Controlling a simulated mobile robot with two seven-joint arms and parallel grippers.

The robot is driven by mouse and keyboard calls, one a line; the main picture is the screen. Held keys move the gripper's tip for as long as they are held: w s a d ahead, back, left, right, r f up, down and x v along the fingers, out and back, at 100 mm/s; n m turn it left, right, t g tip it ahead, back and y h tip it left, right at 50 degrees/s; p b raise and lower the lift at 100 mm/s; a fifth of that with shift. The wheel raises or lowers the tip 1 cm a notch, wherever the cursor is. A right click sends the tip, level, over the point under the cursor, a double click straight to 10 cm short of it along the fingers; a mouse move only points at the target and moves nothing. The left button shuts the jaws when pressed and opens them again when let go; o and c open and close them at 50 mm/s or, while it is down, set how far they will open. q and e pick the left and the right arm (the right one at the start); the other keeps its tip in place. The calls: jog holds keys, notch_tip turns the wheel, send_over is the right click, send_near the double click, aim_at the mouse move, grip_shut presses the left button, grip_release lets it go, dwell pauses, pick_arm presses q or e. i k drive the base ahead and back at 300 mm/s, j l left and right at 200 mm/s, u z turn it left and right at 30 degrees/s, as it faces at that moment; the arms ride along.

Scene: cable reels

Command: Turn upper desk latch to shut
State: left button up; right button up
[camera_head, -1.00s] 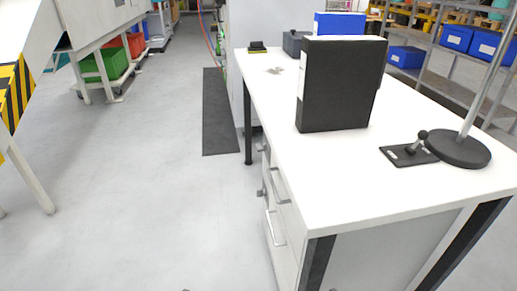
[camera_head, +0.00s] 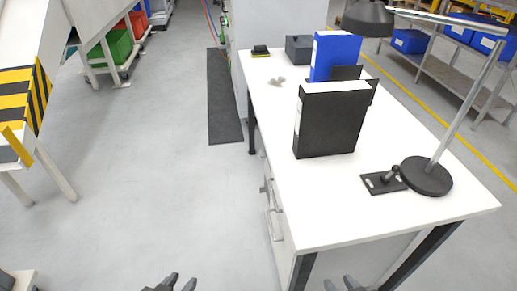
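A white desk (camera_head: 330,205) stands right of centre, with drawers and bar handles (camera_head: 276,226) on its left side. Small grey latch-like fittings stick out at the drawer edge; the clearer one (camera_head: 264,188) is beside the upper handle. They are too small and seen too edge-on to tell which way they are turned. My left gripper (camera_head: 179,284) and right gripper (camera_head: 341,286) show only at the bottom edge, fingertips apart, empty, in front of the desk and away from the fittings.
On the desk stand a black binder (camera_head: 327,122), a blue binder (camera_head: 334,54), a lamp (camera_head: 427,176) and a black plate with a small lever (camera_head: 384,180). A striped frame (camera_head: 22,95) stands at left. The grey floor (camera_head: 155,180) between is clear.

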aim_at(263, 153)
jog(key=k, duration=0.7)
jog(key=k+z, duration=0.35)
jog(key=k+l+z, duration=0.1)
jog(key=z, duration=1.65)
jog(key=j, duration=2.25)
jog(key=k+j+z, duration=0.1)
jog(key=j, duration=1.05)
jog(key=k+j, duration=0.1)
jog(key=j, duration=1)
